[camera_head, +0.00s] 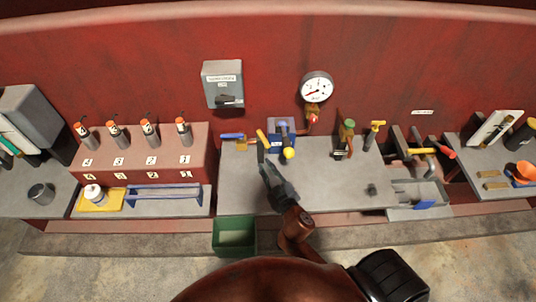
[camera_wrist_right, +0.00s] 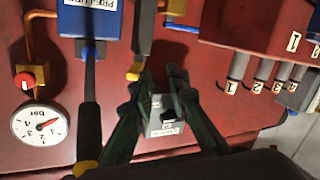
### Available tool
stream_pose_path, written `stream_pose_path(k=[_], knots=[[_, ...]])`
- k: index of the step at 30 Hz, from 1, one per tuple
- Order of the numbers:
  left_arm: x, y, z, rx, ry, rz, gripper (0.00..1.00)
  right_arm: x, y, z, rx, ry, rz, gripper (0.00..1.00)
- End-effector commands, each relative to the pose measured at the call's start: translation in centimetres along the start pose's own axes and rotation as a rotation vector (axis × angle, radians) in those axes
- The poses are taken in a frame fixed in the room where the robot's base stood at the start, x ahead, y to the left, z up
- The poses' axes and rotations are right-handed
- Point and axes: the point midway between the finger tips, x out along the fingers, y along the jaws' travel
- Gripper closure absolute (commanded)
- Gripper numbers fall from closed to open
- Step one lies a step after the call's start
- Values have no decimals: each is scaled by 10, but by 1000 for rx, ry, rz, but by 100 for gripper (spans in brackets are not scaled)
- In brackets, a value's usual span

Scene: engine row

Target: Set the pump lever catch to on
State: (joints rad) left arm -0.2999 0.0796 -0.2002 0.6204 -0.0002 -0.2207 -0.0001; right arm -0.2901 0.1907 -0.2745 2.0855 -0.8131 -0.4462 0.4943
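The blue pump (camera_head: 281,127) stands at the back of the grey bench. It also shows upside down in the right wrist view (camera_wrist_right: 90,20), with a label that appears to read PRELUBE. Its black lever (camera_wrist_right: 89,105) ends in a yellow tip (camera_head: 289,153). A blue piece (camera_wrist_right: 92,49) sits where the lever meets the pump; I cannot tell whether it is the catch, or its setting. My right gripper (camera_head: 265,163) is just left of the pump, its fingers apart and empty in the wrist view (camera_wrist_right: 162,76). A yellow-ended dark part (camera_wrist_right: 135,72) is beside one fingertip. My left gripper is not in view.
A pressure gauge (camera_head: 317,87) with a red-knobbed valve is on the wall right of the pump. A grey switch box (camera_head: 222,84) is on the wall to its left. A blue-handled part (camera_head: 232,137) lies nearby. A green bin (camera_head: 234,236) stands below the bench.

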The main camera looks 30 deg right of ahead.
Motion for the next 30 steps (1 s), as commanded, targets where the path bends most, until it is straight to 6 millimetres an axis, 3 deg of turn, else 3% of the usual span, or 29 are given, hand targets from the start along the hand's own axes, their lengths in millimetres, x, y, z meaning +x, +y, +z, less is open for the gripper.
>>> stream_pose_path(k=[3, 6, 10, 14, 17, 30], knots=[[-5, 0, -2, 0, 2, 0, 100, 2, -30, -9, -442, -66, 36, 95], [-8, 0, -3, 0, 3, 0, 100, -6, -40, -19, -766, -100, 102, 100], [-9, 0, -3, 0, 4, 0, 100, -19, -44, -31, -1037, -126, 188, 100], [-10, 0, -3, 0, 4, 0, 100, -24, -42, -37, -1136, -137, 229, 100], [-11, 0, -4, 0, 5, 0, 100, -16, -40, -38, -1144, -138, 233, 100], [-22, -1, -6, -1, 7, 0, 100, 67, -18, -39, -1140, -138, 233, 100]])
